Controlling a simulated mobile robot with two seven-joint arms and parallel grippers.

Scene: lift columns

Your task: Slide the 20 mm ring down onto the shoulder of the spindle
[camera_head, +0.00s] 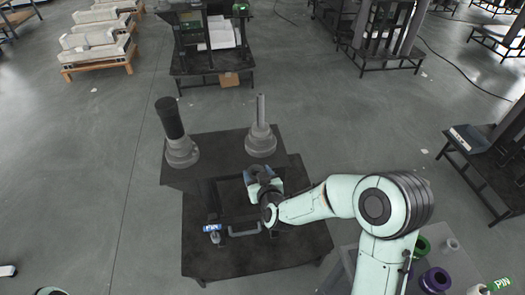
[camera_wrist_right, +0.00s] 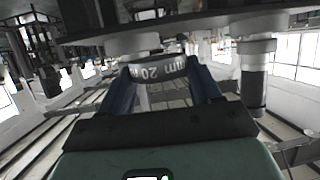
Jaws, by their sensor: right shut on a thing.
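The 20 mm ring (camera_wrist_right: 165,70) is a grey band with "20 mm" printed on it, upside down in the wrist view. My right gripper (camera_head: 263,175) is shut on it, with one blue finger on each side. In the head view the gripper is on the near side of the spindle (camera_head: 261,128), a bare grey rod rising from a wider stepped grey base. The spindle's stepped base (camera_wrist_right: 132,45) shows behind the ring in the wrist view. The ring is apart from the rod in the head view. My left gripper is not in view.
A second post (camera_head: 171,120) with a black upper sleeve stands left of the spindle on the dark table (camera_head: 215,148). A handle (camera_head: 245,231) and a blue-labelled part (camera_head: 212,229) are near the front. Green and purple rings (camera_head: 435,280) lie at the lower right.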

